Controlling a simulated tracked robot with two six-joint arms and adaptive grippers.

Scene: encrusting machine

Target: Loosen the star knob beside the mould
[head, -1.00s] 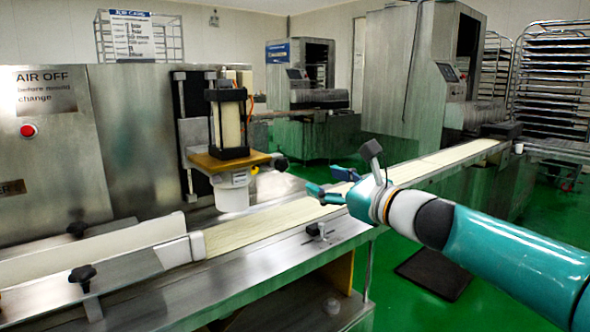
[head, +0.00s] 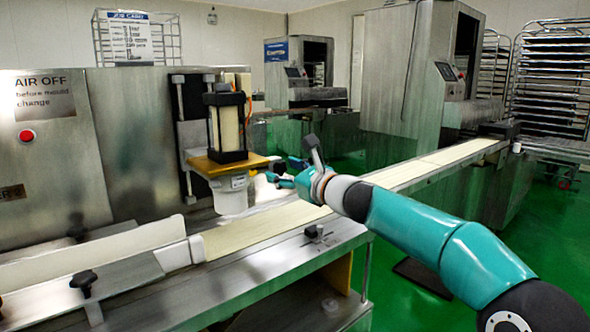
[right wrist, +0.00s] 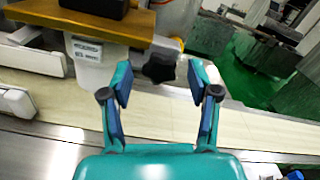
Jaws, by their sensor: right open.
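The mould (head: 230,192) is a white cup-like part under a yellow-brown plate, above the conveyor belt; it also shows in the right wrist view (right wrist: 95,68). The black star knob (right wrist: 159,67) sits just right of the mould in the right wrist view, between and slightly beyond my fingertips. In the head view the knob is hard to make out behind my fingers. My right gripper (right wrist: 158,80) is open, one finger on each side of the knob, with visible gaps; it also shows in the head view (head: 272,170). My left gripper is not in view.
The pale conveyor belt (head: 262,227) runs below the mould to the back right. Black knobs (head: 83,280) stand on the near rail at the left. A steel machine cabinet (head: 55,150) with a red button (head: 26,136) stands behind. Green floor lies at the right.

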